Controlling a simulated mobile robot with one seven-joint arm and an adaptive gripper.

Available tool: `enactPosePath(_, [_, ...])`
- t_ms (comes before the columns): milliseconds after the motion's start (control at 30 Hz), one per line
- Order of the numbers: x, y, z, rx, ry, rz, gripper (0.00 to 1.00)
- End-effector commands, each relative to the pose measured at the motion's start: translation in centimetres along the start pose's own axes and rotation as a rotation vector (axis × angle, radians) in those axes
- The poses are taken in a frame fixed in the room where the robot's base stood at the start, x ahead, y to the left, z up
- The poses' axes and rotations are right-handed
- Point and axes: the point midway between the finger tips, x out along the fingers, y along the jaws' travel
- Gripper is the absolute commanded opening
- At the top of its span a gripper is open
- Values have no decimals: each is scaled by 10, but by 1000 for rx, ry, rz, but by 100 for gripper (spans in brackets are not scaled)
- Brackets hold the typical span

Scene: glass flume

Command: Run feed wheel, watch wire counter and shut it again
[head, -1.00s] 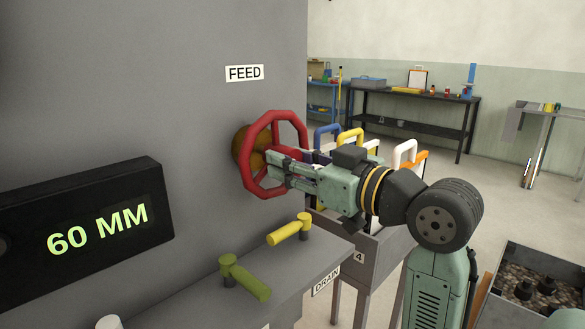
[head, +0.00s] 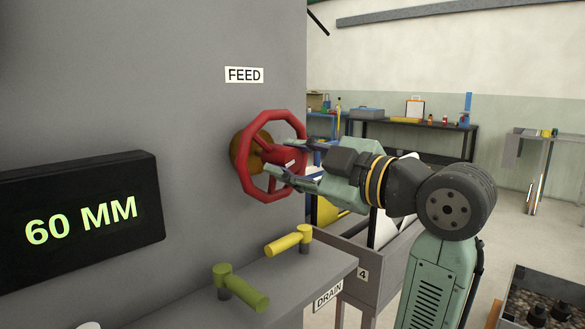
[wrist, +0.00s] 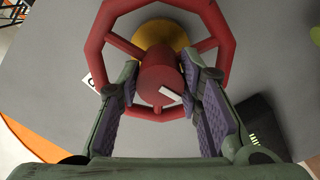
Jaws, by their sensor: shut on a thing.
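The red feed wheel (head: 249,178) stands upright on the grey panel under the FEED label (head: 244,75), on a brass-coloured boss (head: 241,150). My gripper (head: 301,160) reaches it from the right. In the wrist view my gripper (wrist: 160,85) has one finger on each side of the wheel's red hub (wrist: 158,75), shut on it. A white mark shows on the hub's face. The wheel's rim and spokes lie beyond the fingertips. The wire counter (head: 82,216) at the left reads 60 MM in green.
A green lever (head: 240,288) and a yellow lever (head: 288,240) stand on the ledge below the wheel, near the DRAIN label (head: 328,296). A grey stand (head: 345,260) marked 4 is below my arm. Benches stand along the far wall.

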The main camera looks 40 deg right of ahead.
Motion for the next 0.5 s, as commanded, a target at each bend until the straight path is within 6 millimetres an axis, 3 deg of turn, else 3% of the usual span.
enactPosePath(500, [0,0,0,-54,-1,-1,0])
